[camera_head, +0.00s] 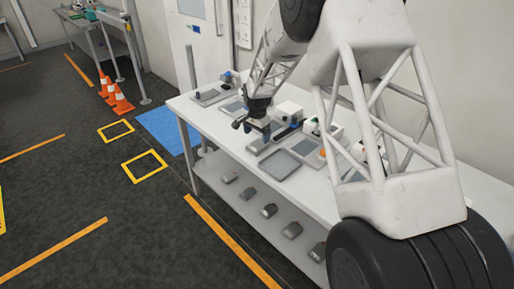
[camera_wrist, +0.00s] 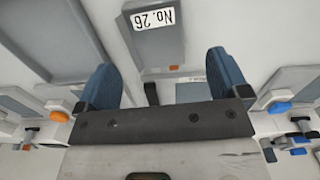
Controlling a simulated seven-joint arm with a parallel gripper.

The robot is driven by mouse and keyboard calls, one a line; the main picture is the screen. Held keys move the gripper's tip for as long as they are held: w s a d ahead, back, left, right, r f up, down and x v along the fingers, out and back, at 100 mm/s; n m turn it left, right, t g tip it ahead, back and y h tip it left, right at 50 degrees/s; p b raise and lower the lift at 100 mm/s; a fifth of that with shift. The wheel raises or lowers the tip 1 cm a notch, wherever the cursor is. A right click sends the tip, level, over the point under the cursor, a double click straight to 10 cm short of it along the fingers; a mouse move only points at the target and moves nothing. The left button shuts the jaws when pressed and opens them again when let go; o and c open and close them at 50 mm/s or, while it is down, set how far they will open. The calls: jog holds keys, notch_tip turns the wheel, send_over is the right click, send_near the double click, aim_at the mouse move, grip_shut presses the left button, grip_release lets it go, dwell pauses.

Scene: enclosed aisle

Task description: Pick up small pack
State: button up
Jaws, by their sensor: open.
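My gripper (camera_head: 256,130) is open over the long white table, with its blue fingers pointing down. In the wrist view the two blue fingers of my gripper (camera_wrist: 161,66) stand wide apart with nothing held between them. Beyond the gripper's dark bar, a grey flat item (camera_wrist: 190,91) with tiny print shows between the fingers, largely hidden by the bar. I cannot tell for sure whether it is the small pack. A dark strip (camera_wrist: 151,93) stands beside it.
A grey plate labelled No. 26 (camera_wrist: 155,40) lies beyond the fingers. A grey tray (camera_head: 279,165) and a white box (camera_head: 290,109) are on the white table (camera_head: 225,142) near the gripper. Several grey items lie on the lower shelf. Orange cones (camera_head: 121,101) stand on the floor at left.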

aim_at(257, 145)
jog(key=shift+f, duration=0.1)
jog(key=shift+s+f, duration=0.15)
jog(key=shift+f, duration=2.35)
jog(key=shift+c, duration=0.2)
jog(key=c, duration=1)
jog(key=shift+r, duration=0.2)
jog(key=shift+c, duration=0.2)
jog(key=shift+r, duration=0.55)
notch_tip(257, 145, up, 2)
jog(key=shift+r, duration=0.1)
jog(key=s+d, duration=0.1)
jog(key=s, duration=0.4)
jog(key=s+d+r, duration=0.1)
jog(key=s, duration=0.4)
jog(key=s+d, duration=0.1)
jog(key=s, duration=0.4)
jog(key=shift+s+d+r, duration=0.15)
jog(key=shift+s+d, duration=0.1)
jog(key=shift+d, duration=0.15)
